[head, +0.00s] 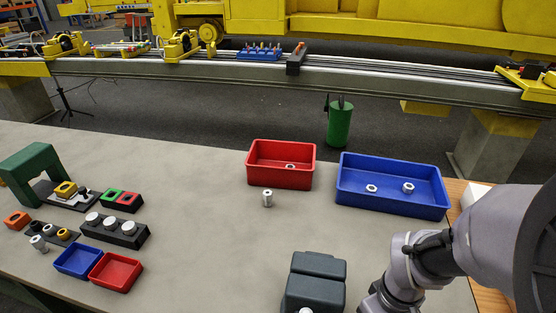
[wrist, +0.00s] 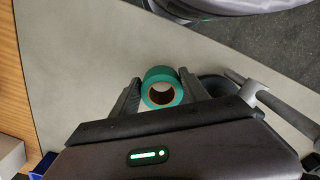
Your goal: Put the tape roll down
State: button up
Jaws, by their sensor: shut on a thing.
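A green tape roll (wrist: 161,73) with a brown inner core shows in the wrist view, its round opening facing the camera. My gripper (wrist: 159,79) is shut on it, with one dark finger on each side. The grey tabletop (wrist: 75,75) lies beyond the roll; I cannot tell whether the roll touches it. In the head view my arm comes in at the lower right, but the gripper and the roll are not visible there.
A red bin (head: 281,180) and a blue bin (head: 392,207) stand at the table's far side, a metal cylinder (head: 267,198) before the red one. A dark case (head: 316,285) sits at the front. Small trays and fixtures fill the left. The table's middle (head: 205,225) is clear.

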jog(key=w+p, duration=0.1)
jog(key=p, duration=0.2)
jog(key=w+r+p, duration=0.1)
jog(key=p, duration=0.2)
jog(key=shift+w+d+r+p, duration=0.2)
jog(key=shift+w+d+p, duration=0.1)
jog(key=shift+d, duration=0.05)
jog(key=w+f+b, duration=0.1)
jog(key=w+d+f+b, duration=0.1)
jog(key=w, duration=0.1)
jog(key=shift+w+b, duration=0.25)
jog(key=shift+b, duration=0.15)
jog(key=b, duration=0.2)
send_over(367, 278)
jog(key=shift+f, duration=0.65)
notch_tip(367, 278, down, 3)
jog(key=shift+f+b, duration=0.2)
jog(key=shift+b, duration=1)
jog(key=shift+r, duration=0.2)
jog(key=shift+f, duration=0.15)
jog(key=o, duration=1.4)
